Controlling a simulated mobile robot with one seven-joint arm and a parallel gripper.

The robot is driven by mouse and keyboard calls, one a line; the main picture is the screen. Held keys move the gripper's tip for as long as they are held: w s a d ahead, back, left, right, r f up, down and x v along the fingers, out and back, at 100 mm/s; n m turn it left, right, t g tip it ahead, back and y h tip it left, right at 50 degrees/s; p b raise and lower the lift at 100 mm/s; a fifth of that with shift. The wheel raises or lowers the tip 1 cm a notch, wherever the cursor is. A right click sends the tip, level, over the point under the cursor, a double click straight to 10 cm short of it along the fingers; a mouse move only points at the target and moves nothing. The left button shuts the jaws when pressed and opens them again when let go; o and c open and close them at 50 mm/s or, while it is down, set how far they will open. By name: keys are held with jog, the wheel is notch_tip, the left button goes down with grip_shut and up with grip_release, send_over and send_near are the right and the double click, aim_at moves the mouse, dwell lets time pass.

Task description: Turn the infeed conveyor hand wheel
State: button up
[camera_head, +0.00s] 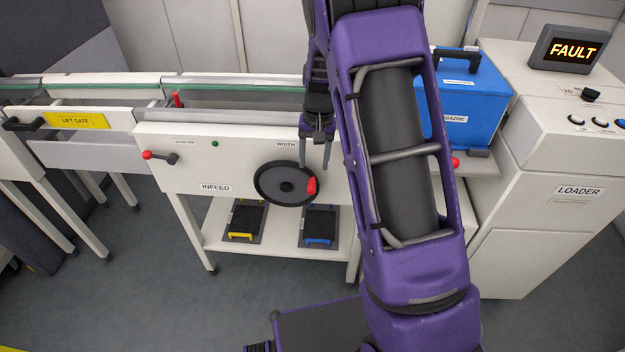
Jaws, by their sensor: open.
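The infeed conveyor hand wheel (270,185) is a black disc on the front of the white infeed panel (220,165), below a "WIDTH" label. A red knob (311,186) sits on the wheel's right side. My gripper (315,165) points downward just above and right of the wheel, with its fingertips close to the red knob in the picture. The two dark fingers are apart and nothing shows between them. I cannot tell whether a finger touches the knob or how far it stands from the panel.
A small red-knobbed lever (160,156) is left on the panel. A lift gate (78,121) is further left. A blue magazine box (475,95) and the loader (570,190) showing "FAULT" stand right. Pedals (243,222) lie on the lower shelf. My purple arm hides the panel's right part.

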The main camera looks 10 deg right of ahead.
aim_at(312, 181)
notch_tip(312, 181, down, 7)
jog(key=shift+w+a+f, duration=0.1)
jog(key=shift+a, duration=0.05)
grip_shut()
dwell(0.4)
dwell(1.1)
